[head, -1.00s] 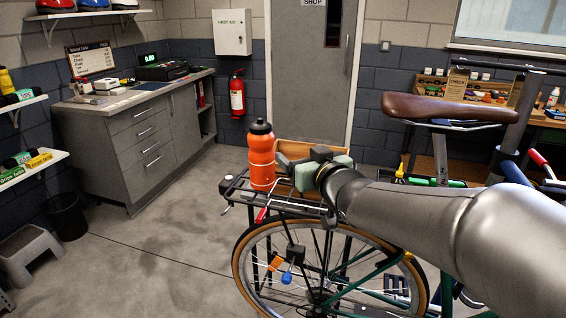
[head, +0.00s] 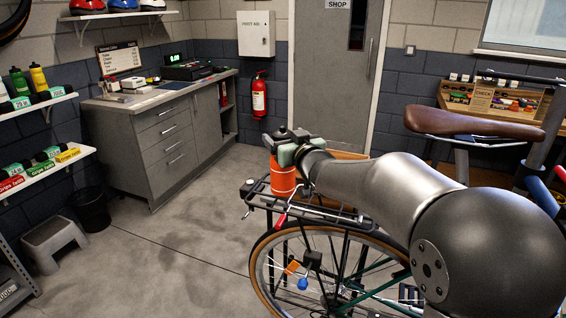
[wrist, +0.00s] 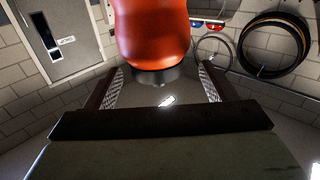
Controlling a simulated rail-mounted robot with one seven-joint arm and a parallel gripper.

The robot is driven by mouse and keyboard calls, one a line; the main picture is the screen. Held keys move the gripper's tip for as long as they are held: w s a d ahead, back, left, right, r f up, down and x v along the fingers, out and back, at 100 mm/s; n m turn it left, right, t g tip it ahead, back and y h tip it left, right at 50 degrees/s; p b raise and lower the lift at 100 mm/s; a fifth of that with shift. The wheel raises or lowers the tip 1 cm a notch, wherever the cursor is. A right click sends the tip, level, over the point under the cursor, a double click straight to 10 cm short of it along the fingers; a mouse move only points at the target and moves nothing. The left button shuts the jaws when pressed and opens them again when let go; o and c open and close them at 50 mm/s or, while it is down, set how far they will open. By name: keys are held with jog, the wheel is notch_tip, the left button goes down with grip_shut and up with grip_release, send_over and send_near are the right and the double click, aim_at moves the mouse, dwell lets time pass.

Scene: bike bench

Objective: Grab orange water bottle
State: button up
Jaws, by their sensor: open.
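The orange water bottle (head: 283,182) stands upright on the rear rack (head: 315,207) of the bicycle. In the head view my gripper (head: 281,142) is at the bottle's upper part and hides much of its neck and cap. In the wrist view the bottle (wrist: 152,30) fills the top middle, with its dark end (wrist: 158,76) between the two open fingers of my gripper (wrist: 160,69). I see gaps at both sides of that dark end; whether anything touches farther out cannot be told.
A wooden crate (head: 345,155) sits behind the bottle on the rack. The brown saddle (head: 472,124) is to the right, beyond my arm. A grey cabinet (head: 165,147) stands at the back left.

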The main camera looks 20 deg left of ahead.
aim_at(280, 131)
jog(key=x, duration=0.2)
jog(key=p+x, duration=0.1)
jog(key=x, duration=0.1)
jog(key=shift+w+a+f, duration=0.15)
jog(key=shift+w+f, duration=0.05)
jog(key=shift+w, duration=0.15)
jog(key=shift+c, duration=0.3)
jog(key=c, duration=1.5)
jog(key=shift+r, duration=0.1)
grip_shut()
